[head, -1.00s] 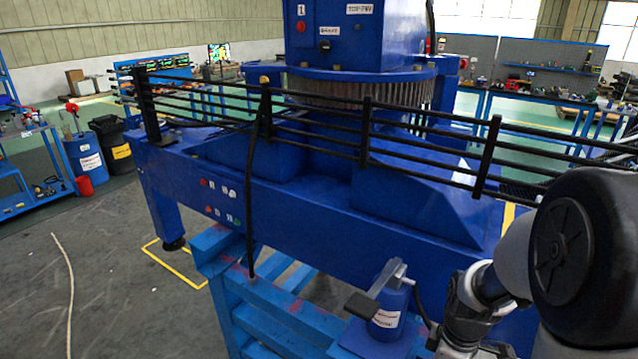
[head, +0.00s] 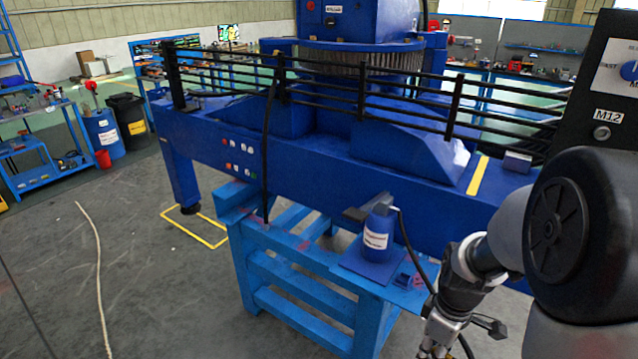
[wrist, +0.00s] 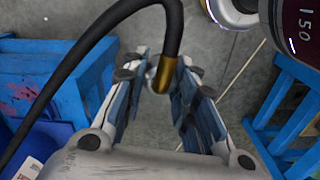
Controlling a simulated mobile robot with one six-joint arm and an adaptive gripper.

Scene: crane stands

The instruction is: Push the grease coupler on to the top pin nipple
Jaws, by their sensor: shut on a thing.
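My gripper (wrist: 160,82) is shut on the grease coupler (wrist: 166,74), a brass-coloured end on a thick black hose (wrist: 100,38) that arches across the wrist view. In the head view my gripper (head: 440,340) is at the bottom edge, partly cut off, to the right of the blue stand. The blue grease pump (head: 376,240) with a white label and a lever stands on that stand, and its black hose runs down toward my gripper. The coupler cannot be made out in the head view. I cannot pick out the top pin nipple in either view.
The blue stand (head: 300,258) is beneath a large blue crane beam (head: 300,160). Black rails (head: 330,95) run along the beam. A dark panel marked M12 (head: 600,90) rises at the right.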

